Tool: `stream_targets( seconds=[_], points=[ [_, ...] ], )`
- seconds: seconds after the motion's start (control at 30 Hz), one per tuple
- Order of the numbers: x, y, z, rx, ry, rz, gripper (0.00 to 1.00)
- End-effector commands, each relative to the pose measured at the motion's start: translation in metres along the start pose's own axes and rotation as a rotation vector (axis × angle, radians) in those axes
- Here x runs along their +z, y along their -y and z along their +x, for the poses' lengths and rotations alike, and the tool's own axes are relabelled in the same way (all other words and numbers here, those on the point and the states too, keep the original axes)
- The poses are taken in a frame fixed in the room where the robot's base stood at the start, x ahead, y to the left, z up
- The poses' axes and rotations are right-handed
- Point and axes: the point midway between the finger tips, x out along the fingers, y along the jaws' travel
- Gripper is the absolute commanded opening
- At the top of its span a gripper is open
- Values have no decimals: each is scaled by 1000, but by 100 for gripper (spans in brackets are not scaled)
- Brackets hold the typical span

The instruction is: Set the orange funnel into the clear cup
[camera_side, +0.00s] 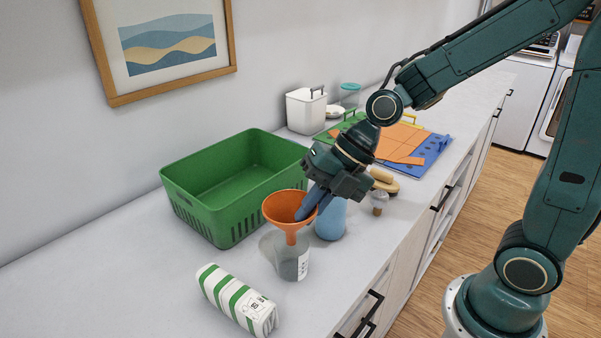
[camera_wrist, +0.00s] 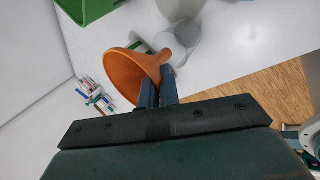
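The orange funnel (camera_side: 276,207) is upright, its wide mouth up and its spout pointing down. It also shows in the wrist view (camera_wrist: 124,72). My gripper (camera_side: 306,205) is shut on the right side of the funnel, and its dark blue fingers (camera_wrist: 159,92) pinch it in the wrist view. The clear cup (camera_side: 292,265), with a small white label, stands on the counter under the funnel. The spout tip overlaps the cup's mouth in the side view; I cannot tell whether it is inside or just above the rim.
A light blue container (camera_side: 331,222) stands close to the right of the cup. A green crate (camera_side: 205,212) is behind. A green-striped pack (camera_side: 236,298) lies in front left. Boards, a brush and a small jar (camera_side: 379,203) are farther right. The counter's front edge is near.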

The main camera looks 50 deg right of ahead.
Motion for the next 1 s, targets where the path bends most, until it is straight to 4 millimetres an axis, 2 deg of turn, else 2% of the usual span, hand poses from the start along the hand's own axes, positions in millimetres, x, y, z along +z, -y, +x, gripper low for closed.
stream_targets(
  seconds=[1.0],
  points=[
    [0,8,12,-1,-1,0,0]
  ],
)
